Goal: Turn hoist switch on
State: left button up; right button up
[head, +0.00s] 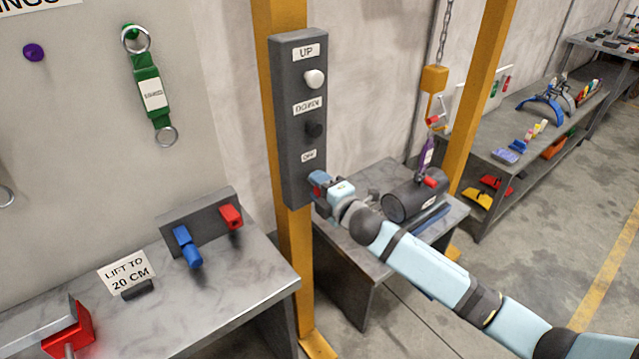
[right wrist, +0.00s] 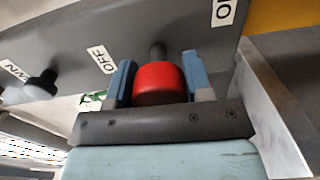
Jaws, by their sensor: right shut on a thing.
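The hoist's control box (head: 289,130) is a tall dark grey panel on a yellow post, with a white UP button (head: 314,79), a black DOWN button (head: 315,129) and an OFF label (head: 308,156) below. My right gripper (head: 319,183) is at the box's lower end. In the right wrist view, its blue fingers are shut on a red switch knob (right wrist: 160,82) on a dark stem. The OFF label (right wrist: 102,60) shows left of the knob, and a partly cut-off label starting with O (right wrist: 223,10) shows at upper right. The knob's exact turn is unclear. My left gripper is out of view.
Right of the post, a dark cylinder (head: 408,203) lies on a low table (head: 449,217) under a yellow hoist block (head: 434,79) on a chain. A metal bench (head: 240,294) with a blue-and-red fixture stands at left. Shelves (head: 479,152) stand at right.

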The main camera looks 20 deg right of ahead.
jog(key=shift+m, duration=0.6)
jog(key=shift+p, duration=0.3)
jog(key=o, duration=0.9)
jog(key=shift+o, duration=0.2)
jog(key=b+v, duration=0.1)
jog(key=v, duration=1.2)
jog(key=shift+s, duration=0.35)
jog(key=shift+d, duration=0.15)
